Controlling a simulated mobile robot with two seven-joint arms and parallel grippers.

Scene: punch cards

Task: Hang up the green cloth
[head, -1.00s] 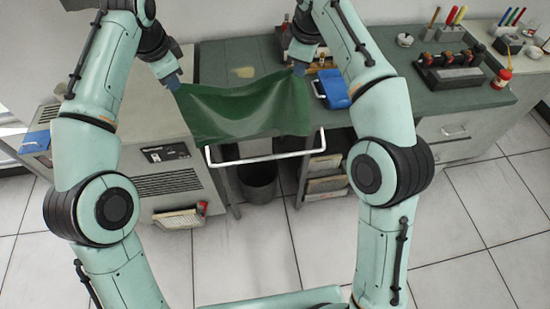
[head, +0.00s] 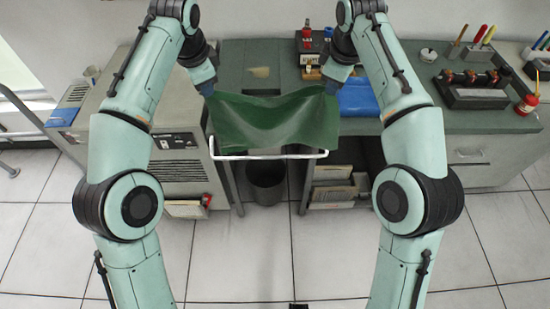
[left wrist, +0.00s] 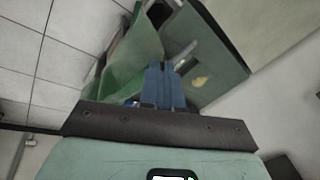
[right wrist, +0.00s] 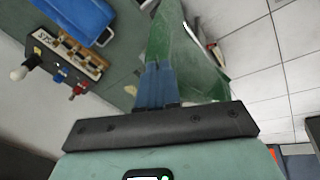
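The green cloth (head: 275,122) is stretched between my two grippers in the head view and sags in the middle. My left gripper (head: 207,88) is shut on its upper left corner; the left wrist view shows the blue fingers together (left wrist: 163,85) with the cloth (left wrist: 130,65) beside them. My right gripper (head: 332,85) is shut on its upper right corner; the cloth (right wrist: 172,45) runs from the fingers in the right wrist view. A white rail (head: 268,155) sticks out at the front of the bench, just below the cloth's lower edge in the head view. The cloth hides part of the rail.
A blue case (head: 358,98) lies on the green bench (head: 420,118) right of the cloth. A rack (head: 473,85) and a red can (head: 526,104) stand further right. A grey cabinet (head: 115,112) is at left. A dark bin (head: 266,180) stands below the rail.

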